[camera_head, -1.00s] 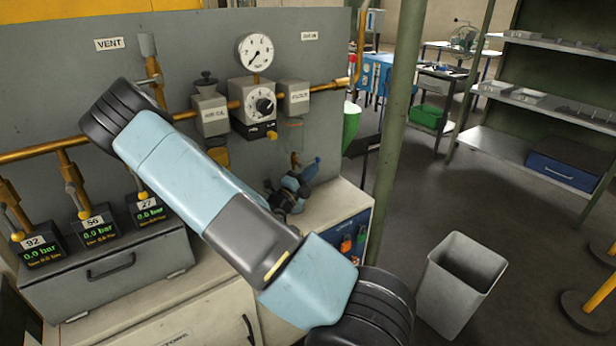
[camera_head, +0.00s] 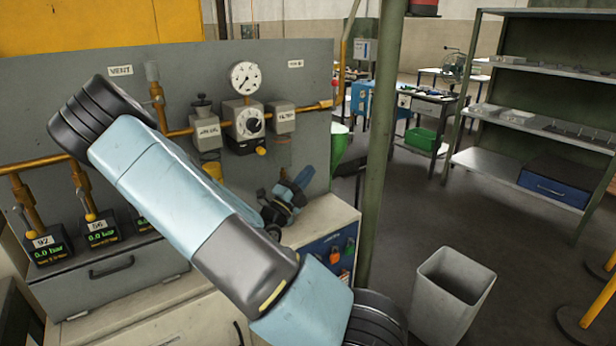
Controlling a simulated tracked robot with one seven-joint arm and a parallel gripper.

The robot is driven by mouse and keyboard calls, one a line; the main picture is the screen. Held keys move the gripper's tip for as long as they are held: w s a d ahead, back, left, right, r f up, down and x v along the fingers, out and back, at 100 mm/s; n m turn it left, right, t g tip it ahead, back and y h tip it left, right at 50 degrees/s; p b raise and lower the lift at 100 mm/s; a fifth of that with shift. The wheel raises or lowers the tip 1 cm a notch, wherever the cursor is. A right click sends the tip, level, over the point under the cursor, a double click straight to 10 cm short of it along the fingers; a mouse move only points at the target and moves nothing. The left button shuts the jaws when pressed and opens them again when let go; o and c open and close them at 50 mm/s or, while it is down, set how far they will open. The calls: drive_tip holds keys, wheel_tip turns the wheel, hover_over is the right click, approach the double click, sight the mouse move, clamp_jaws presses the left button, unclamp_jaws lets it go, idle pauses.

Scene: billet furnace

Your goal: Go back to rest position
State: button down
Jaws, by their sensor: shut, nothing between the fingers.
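My arm, light blue with dark joints, crosses the view from the lower middle up to its elbow at the upper left. A small black-and-blue end part shows just right of the arm, in front of the grey panel (camera_head: 60,90) and above the bench cabinet (camera_head: 330,213). I take it for my wrist and gripper (camera_head: 291,188). It looks shut and empty, but the fingers are small and partly merged with the dark parts. My forearm is mostly hidden behind the nearer link.
The panel carries a round gauge (camera_head: 244,77), a dial box (camera_head: 243,120) and yellow pipes (camera_head: 178,132). Pressure readouts (camera_head: 48,248) stand at the left. A green post (camera_head: 382,140) rises right of the bench. A grey bin (camera_head: 450,300) stands on the floor. Shelves (camera_head: 535,120) stand beyond open floor.

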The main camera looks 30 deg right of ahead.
drive_tip(key=shift+d, duration=0.1)
drive_tip(key=s+a+m+g+y, duration=0.2)
drive_tip(key=s+m+g+y, duration=1.05)
drive_tip(key=m, duration=1.15)
drive_tip(key=s+a+r+m+t+y, duration=0.4)
drive_tip(key=a+r+m+t+y, duration=0.1)
drive_tip(key=a+r+m+t, duration=0.1)
drive_tip(key=s+a+r+m+t+y, duration=0.5)
drive_tip(key=a+r+m, duration=0.3)
drive_tip(key=a, duration=0.5)
drive_tip(key=shift+a+r+m+t+y, duration=0.35)
drive_tip(key=shift+m+t, duration=0.3)
drive_tip(key=shift+m, duration=0.45)
drive_tip(key=c, duration=1.8)
unclamp_jaws()
